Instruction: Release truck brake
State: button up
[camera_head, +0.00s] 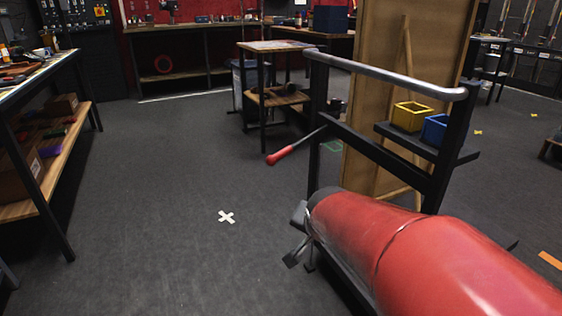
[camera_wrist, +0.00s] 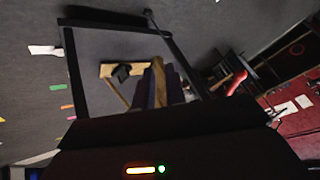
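The truck stands right of centre in the head view: a black frame (camera_head: 375,153) topped by a silver push bar (camera_head: 385,75). The brake lever, a dark rod ending in a red grip (camera_head: 279,157), sticks out to the left and slightly down from the frame. My gripper (camera_head: 293,237) is at the end of my red arm, below the lever and apart from it. Its two grey fingers look spread, with nothing seen between them. A red item (camera_wrist: 236,82) shows in the wrist view; I cannot tell whether it is the lever grip.
A yellow bin (camera_head: 411,116) and a blue bin (camera_head: 434,131) sit on the truck's side shelf. A wooden panel (camera_head: 372,70) stands behind the frame. A small table (camera_head: 286,46) stands beyond the lever. Floor with a white cross (camera_head: 227,217) is clear on the left.

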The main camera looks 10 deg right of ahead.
aim_at(299, 143)
jog(key=w+f+m, duration=0.1)
jog(key=w, duration=0.2)
jog(key=w+a+f+m+t+y, duration=0.1)
jog(key=w+f+m, duration=0.1)
jog(key=w, duration=0.1)
jog(key=w+f+m+b, duration=0.1)
jog(key=w+f, duration=0.1)
jog(key=w, duration=0.1)
jog(key=shift+w+a+f+m+y, duration=0.2)
jog(key=shift+w+a+m+y, duration=0.1)
jog(key=shift+a+m+y, duration=0.1)
grip_shut()
jog(key=w+f+m+t+y+b, duration=0.1)
jog(key=w+f+m+t+y, duration=0.1)
jog(key=w+m, duration=0.5)
jog(key=w+d+r+m+t+y+b, duration=0.1)
jog(key=w+d+r+m+t, duration=0.2)
jog(key=w+m, duration=0.5)
jog(key=d+m+t, duration=0.1)
jog(key=t, duration=0.1)
jog(key=shift+w+t+y, duration=0.2)
jog(key=shift+t+y, duration=0.1)
jog(key=shift+y, duration=0.1)
jog(key=shift+r, duration=0.1)
jog(key=w+a+r, duration=0.2)
jog(key=w+a, duration=0.2)
jog(key=w, duration=0.4)
jog(key=shift+w+r, duration=0.15)
